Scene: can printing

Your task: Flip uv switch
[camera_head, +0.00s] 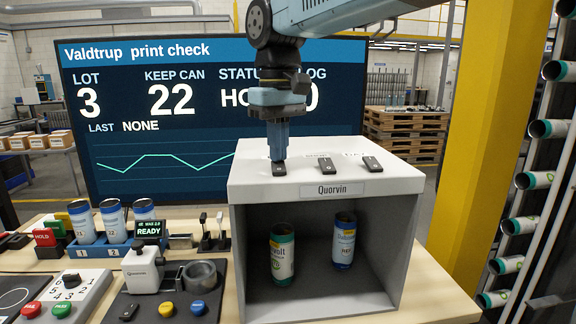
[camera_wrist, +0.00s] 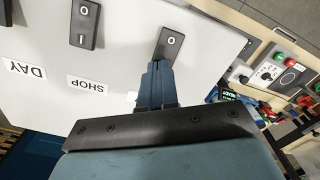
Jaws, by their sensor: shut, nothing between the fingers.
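A light booth marked Quorvin (camera_head: 327,190) has three dark rocker switches on its white top. My gripper (camera_head: 278,156) is shut and empty, pointing down at the left switch (camera_head: 279,170). In the wrist view my fingertips (camera_wrist: 157,66) meet or cover the lower end of that switch (camera_wrist: 168,42); its O end shows, its other end is hidden. I cannot tell whether they touch. The middle switch (camera_wrist: 84,22) has a SHOP label (camera_wrist: 88,85) beside it, and the far one (camera_wrist: 5,12) a DAY label (camera_wrist: 25,72). The label at my switch is hidden behind the gripper.
Two cans, one green-ended (camera_head: 283,252) and one blue-ended (camera_head: 344,240), stand inside the booth. A screen (camera_head: 150,120) stands behind it. A can rack (camera_head: 116,240), a printer fixture (camera_head: 145,270) and buttons fill the table to the left. A yellow post (camera_head: 478,150) rises at right.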

